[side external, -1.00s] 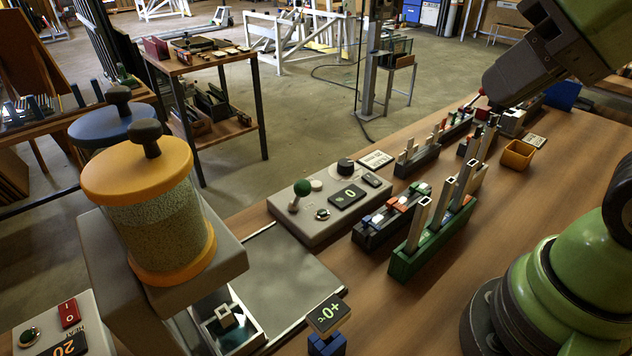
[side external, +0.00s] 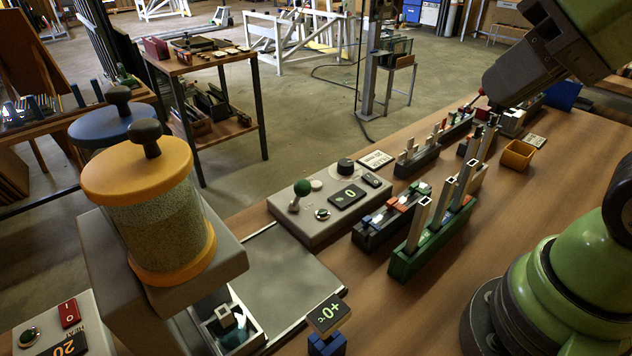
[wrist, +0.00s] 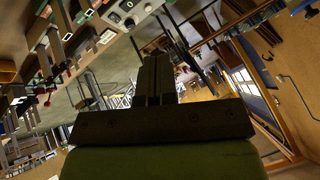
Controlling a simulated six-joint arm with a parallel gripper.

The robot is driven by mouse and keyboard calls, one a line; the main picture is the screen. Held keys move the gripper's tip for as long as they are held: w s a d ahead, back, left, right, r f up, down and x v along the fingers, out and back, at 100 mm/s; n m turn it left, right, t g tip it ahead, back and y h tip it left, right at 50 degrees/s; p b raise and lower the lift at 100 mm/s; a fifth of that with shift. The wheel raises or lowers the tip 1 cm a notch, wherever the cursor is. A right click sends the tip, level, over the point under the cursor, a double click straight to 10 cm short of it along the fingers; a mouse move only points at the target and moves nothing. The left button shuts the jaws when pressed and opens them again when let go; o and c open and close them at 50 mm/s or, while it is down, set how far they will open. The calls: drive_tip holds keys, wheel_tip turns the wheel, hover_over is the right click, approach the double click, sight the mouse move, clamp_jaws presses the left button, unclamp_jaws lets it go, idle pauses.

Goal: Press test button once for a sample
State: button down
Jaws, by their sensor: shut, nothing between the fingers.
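A grey control box (side external: 300,228) sits on the bench in the side view. It carries a green-topped lever (side external: 302,187), a pale round button (side external: 316,185), a small ringed button (side external: 322,214), a black knob (side external: 345,166) and a display (side external: 347,196) reading 0. I cannot tell which one is the test button. My gripper is at the upper right in the side view, over the far end of the bench and well away from the box; its tips are hard to make out there. In the wrist view my gripper (wrist: 154,62) has its fingers together, with nothing between them.
A green rack (side external: 412,262) with upright square tubes and a dark rack (side external: 375,235) stand right of the box. An orange bin (side external: 517,155) sits farther back. A hopper with an orange lid (side external: 137,170) stands left. The bench's right middle is clear.

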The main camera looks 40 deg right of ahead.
idle(0.4)
drive_tip(key=n+t, duration=0.2)
drive_tip(key=n, duration=1.3)
hover_over(315, 185)
wheel_tip(315, 185, down, 17)
drive_tip(key=shift+f, duration=4.3)
